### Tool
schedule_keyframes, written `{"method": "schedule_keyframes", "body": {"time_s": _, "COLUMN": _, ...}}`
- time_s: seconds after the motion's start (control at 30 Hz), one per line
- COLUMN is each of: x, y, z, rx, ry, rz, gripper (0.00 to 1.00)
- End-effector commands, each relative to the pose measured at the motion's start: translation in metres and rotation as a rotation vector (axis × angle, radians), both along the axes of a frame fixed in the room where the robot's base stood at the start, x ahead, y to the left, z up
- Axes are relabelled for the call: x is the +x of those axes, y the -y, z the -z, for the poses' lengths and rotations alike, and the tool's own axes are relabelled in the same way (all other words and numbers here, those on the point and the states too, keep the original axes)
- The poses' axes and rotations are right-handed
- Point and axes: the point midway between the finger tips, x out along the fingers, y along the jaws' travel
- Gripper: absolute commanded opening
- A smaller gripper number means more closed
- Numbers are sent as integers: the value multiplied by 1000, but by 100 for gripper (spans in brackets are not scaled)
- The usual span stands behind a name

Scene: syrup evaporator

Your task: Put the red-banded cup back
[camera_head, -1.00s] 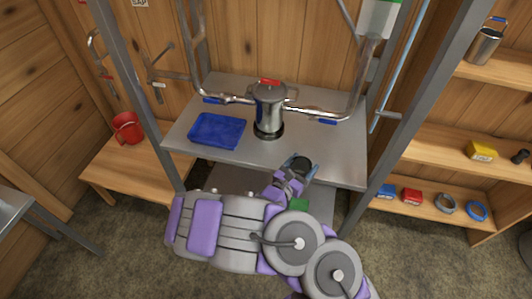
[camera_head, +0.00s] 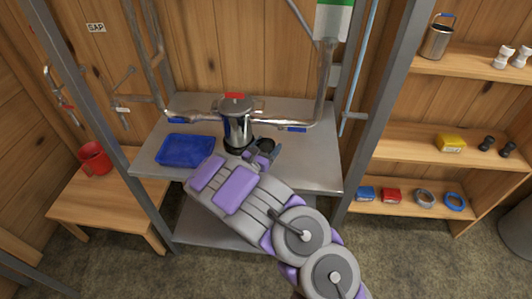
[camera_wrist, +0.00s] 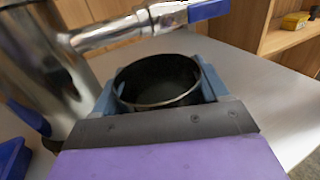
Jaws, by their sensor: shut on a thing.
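My gripper (camera_head: 262,153) is shut on a dark, open-topped round cup (camera_head: 266,145), just right of the metal pot on the steel table. In the wrist view my gripper (camera_wrist: 160,88) has a blue-grey finger on each side of the cup (camera_wrist: 158,82). The cup is upright and its dark inside looks empty. No red band shows on the part in view; most of its outer side is hidden by my gripper. I cannot tell whether its base touches the table.
The metal pot (camera_head: 236,128) with blue-handled pipes stands close left of the cup; it also fills the left of the wrist view (camera_wrist: 45,60). A blue tray (camera_head: 185,149) lies left. Shelves stand right. The table's right side is clear.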

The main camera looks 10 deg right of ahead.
Motion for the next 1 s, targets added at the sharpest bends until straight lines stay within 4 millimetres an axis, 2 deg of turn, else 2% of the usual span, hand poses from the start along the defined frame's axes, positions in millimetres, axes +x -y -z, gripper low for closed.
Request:
{"method": "schedule_keyframes", "body": {"time_s": 0.13, "x": 8, "y": -2, "z": 3, "rx": 0, "ry": 1, "rz": 2, "gripper": 36}}
{"method": "schedule_keyframes", "body": {"time_s": 0.37, "x": 7, "y": -4, "z": 34, "rx": -3, "ry": 2, "rz": 1, "gripper": 36}}
{"method": "schedule_keyframes", "body": {"time_s": 0.7, "x": 7, "y": -1, "z": 36, "rx": -1, "ry": 3, "rz": 1, "gripper": 36}}
{"method": "schedule_keyframes", "body": {"time_s": 0.73, "x": 7, "y": -1, "z": 36, "rx": -1, "ry": 2, "rz": 0, "gripper": 76}}
{"method": "schedule_keyframes", "body": {"time_s": 0.97, "x": 7, "y": -3, "z": 36, "rx": -2, "ry": 2, "rz": 0, "gripper": 99}}
{"method": "schedule_keyframes", "body": {"time_s": 1.0, "x": 7, "y": -3, "z": 36, "rx": -3, "ry": 2, "rz": 0, "gripper": 99}}
